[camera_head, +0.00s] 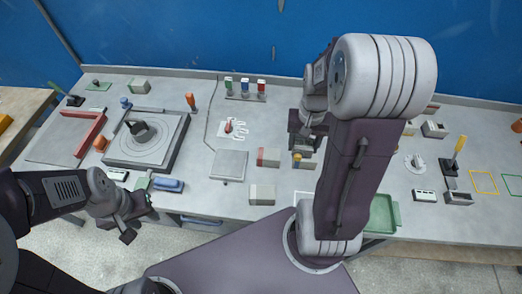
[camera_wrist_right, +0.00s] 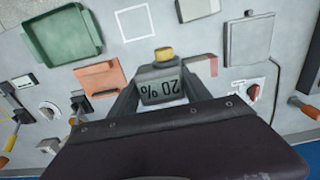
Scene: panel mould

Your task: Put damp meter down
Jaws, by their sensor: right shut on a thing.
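The grey bench (camera_head: 215,205) is crowded. A white square outline (camera_wrist_right: 133,22), an orange-brown plate (camera_wrist_right: 100,78), a green tray (camera_wrist_right: 62,36) and a grey flat plate (camera_wrist_right: 249,40) lie around the meter. A round-plate fixture (camera_head: 146,140) stands at left.

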